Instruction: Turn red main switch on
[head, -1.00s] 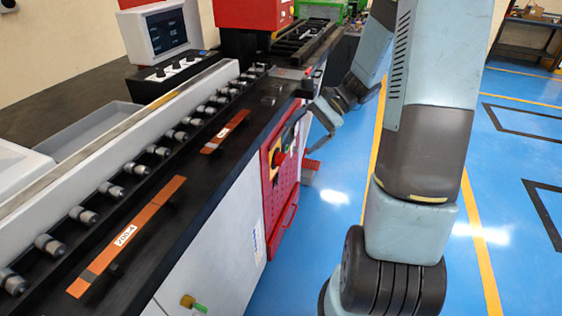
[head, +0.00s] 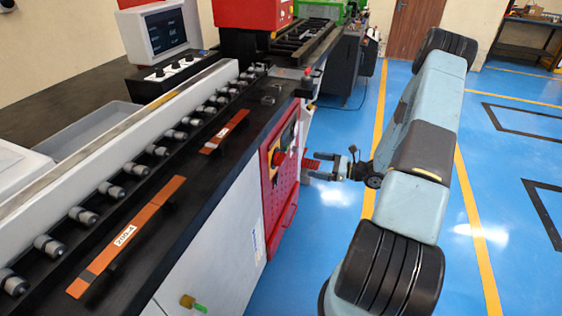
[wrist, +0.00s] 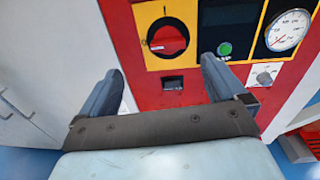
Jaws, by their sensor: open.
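The red main switch (wrist: 168,40) is a round red knob on a yellow plate, at the upper middle of the wrist view. In the head view it is a small red knob (head: 279,158) on the yellow part of the red control panel (head: 284,190). My gripper (wrist: 160,70) is open and empty; its two fingers point toward the panel, one to the left below the switch and one to the right below it. In the head view my gripper (head: 317,166) is right of the panel front, apart from the knob. Nothing hides the switch in the wrist view.
Right of the switch are a green button (wrist: 225,48), a pressure gauge (wrist: 287,30) and a small grey knob (wrist: 264,76). A black slot (wrist: 173,84) is below it.

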